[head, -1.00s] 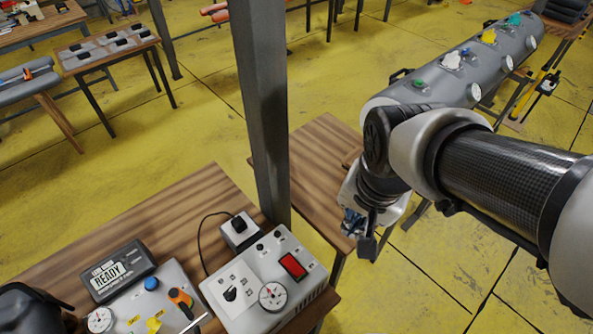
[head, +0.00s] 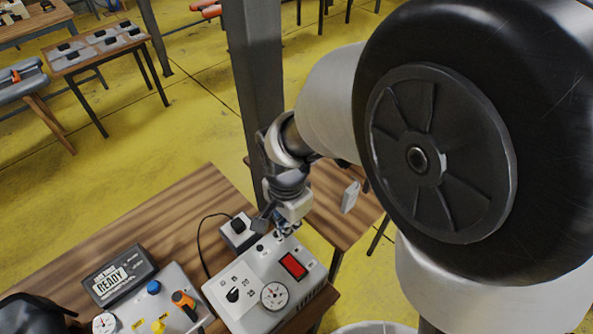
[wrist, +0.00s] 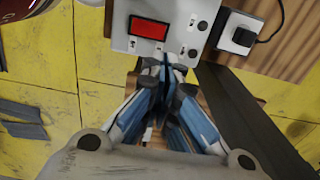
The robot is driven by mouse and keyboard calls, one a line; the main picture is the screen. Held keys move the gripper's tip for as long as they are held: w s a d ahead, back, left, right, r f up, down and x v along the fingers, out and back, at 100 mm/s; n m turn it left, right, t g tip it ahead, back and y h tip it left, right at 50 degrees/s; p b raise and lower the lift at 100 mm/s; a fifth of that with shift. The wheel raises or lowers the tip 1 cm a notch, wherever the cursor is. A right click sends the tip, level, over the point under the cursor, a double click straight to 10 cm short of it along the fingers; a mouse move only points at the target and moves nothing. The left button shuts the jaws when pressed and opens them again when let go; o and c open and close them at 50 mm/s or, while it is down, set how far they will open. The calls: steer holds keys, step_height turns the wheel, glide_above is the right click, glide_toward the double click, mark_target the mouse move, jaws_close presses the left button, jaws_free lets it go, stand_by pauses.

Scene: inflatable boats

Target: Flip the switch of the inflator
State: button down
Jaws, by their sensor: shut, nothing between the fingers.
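The inflator (head: 250,310) is a light grey box on the wooden bench, with a round gauge (head: 274,295), a black dial (head: 233,295) and a red rocker switch (head: 293,265) in a black frame. In the wrist view the red switch (wrist: 149,29) is unobstructed near the box's edge. My gripper (head: 285,231) is at the far edge of the box, just behind the switch in the head view. Its blue-grey fingers (wrist: 166,72) are shut and empty, with tips close to the box edge beside the switch. Whether they touch the box cannot be told.
A dark metal post (head: 252,100) rises close behind my gripper. A power socket with a black plug (head: 238,228) and cable sits beside the inflator. A "READY" display (head: 120,275) and another grey device with an orange lever (head: 184,304) stand to the left.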

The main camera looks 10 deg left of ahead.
mark_target(290, 255)
step_height(290, 255, down, 14)
steer(key=b, duration=0.4)
stand_by(0.3)
steer(key=shift+w+a+f+g+h+p, duration=0.15)
steer(key=shift+f+g+h+p, duration=0.15)
steer(key=shift+f, duration=0.1)
steer(key=shift+r, duration=0.1)
steer(key=shift+r+p, duration=0.55)
steer(key=shift+r, duration=0.2)
